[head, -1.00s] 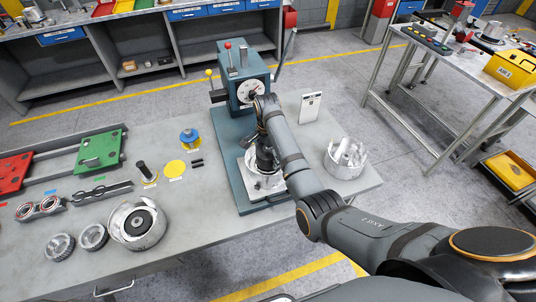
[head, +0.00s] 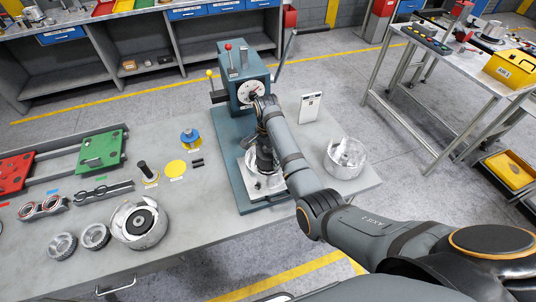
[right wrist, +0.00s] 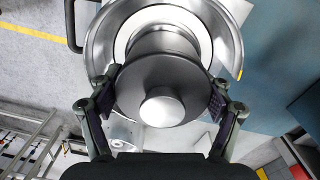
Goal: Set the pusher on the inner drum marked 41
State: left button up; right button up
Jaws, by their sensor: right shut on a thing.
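My right gripper (right wrist: 163,92) is shut on the pusher (right wrist: 160,75), a dark round flanged piece with a silver knob (right wrist: 162,106). The fingers grip the dark flange from both sides. In the right wrist view the pusher lies over a shiny metal drum (right wrist: 97,40) with a pale ring inside. In the head view this drum (head: 251,184) stands on the press base, and my right gripper (head: 264,148) is above it. The arm and gripper hide part of the drum. I cannot tell whether the pusher touches it, and no number on it is readable. My left gripper is not in view.
The teal press (head: 243,75) with its dial and lever stands just behind my right gripper. Another metal drum (head: 345,160) is right of it, near a white card (head: 311,107). A large drum (head: 138,222), small gears and a green plate (head: 100,152) lie on the left.

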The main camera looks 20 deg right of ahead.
jog(key=shift+f, duration=0.25)
dwell(0.3)
jog(key=o, duration=1.5)
jog(key=shift+o, duration=0.2)
notch_tip(320, 180, up, 3)
jog(key=p, duration=0.3)
jog(key=shift+f, duration=0.2)
jog(key=shift+r, duration=3.2)
